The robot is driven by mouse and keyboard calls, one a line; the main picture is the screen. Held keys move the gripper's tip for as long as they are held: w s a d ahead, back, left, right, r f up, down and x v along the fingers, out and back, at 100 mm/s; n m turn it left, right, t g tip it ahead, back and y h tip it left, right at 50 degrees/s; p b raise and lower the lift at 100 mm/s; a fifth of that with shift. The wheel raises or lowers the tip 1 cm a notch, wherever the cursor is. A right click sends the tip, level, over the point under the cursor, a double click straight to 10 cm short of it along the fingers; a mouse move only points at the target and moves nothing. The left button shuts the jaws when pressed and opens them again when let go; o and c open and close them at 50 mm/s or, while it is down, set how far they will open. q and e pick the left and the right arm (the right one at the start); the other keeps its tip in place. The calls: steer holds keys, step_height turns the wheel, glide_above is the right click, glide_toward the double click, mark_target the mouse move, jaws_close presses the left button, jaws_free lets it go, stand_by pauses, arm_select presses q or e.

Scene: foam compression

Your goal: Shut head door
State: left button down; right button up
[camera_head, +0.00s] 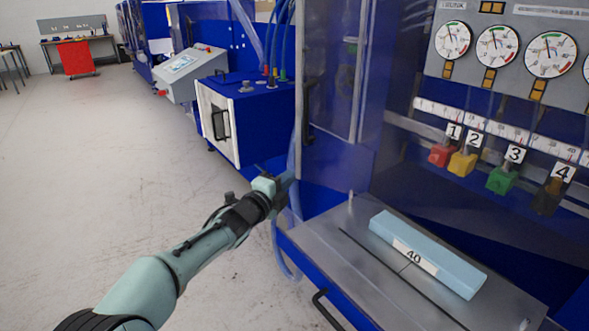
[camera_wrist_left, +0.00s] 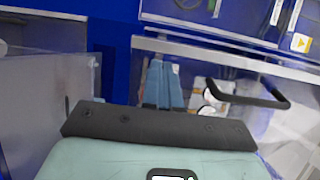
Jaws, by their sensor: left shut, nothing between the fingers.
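The head door (camera_head: 340,120) is a clear panel with a metal frame, left of the gauges on the blue machine. It seems to stand open, swung out; the exact angle is hard to judge. Its black handle (camera_head: 308,110) is on the left edge. My left gripper (camera_head: 281,180) is shut and empty, below the handle and near the door's lower left corner. I cannot tell whether it touches the frame. My right gripper is not in view.
A light blue foam block (camera_head: 428,255) marked 40 lies on the metal plate (camera_head: 325,238) below. Numbered coloured knobs (camera_head: 500,180) and round gauges (camera_head: 497,47) are at right. A white and blue control box (camera_head: 245,115) stands behind my gripper. Open floor (camera_head: 90,180) is at left.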

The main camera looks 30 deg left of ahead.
mark_target(301, 167)
arm_select(q)
steer(key=shift+w+a+p, duration=0.1)
steer(key=shift+w+p, duration=0.45)
steer(key=shift+w, duration=1.7)
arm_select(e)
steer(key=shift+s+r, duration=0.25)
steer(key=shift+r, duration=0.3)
